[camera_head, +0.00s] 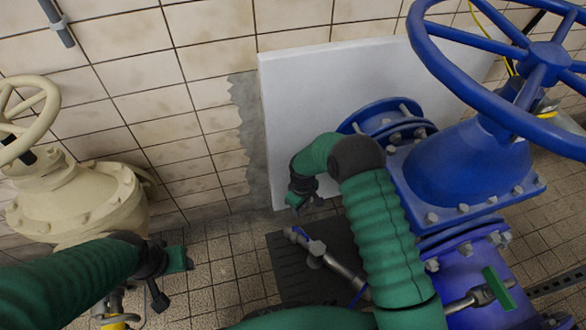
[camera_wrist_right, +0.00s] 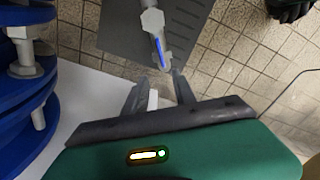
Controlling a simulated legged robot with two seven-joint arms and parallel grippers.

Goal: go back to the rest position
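My right arm, in a green sleeve, rises in the middle of the head view and bends down to the right gripper (camera_head: 298,203). In the right wrist view the gripper's two dark fingers (camera_wrist_right: 158,88) stand apart with nothing held between them. A metal pipe fitting with a blue tip (camera_wrist_right: 158,42) lies just beyond the fingertips. My left arm comes in from the lower left of the head view. The left gripper (camera_head: 157,298) is small and dark there, and its fingers are not clear enough to judge.
A blue valve with a large handwheel (camera_head: 540,65) and flanged blue pipe stands close on the right. A cream valve (camera_head: 75,200) stands at the left, near my left arm. A white panel (camera_head: 310,95) leans against the tiled wall. A dark plate (camera_head: 290,265) lies below the fitting.

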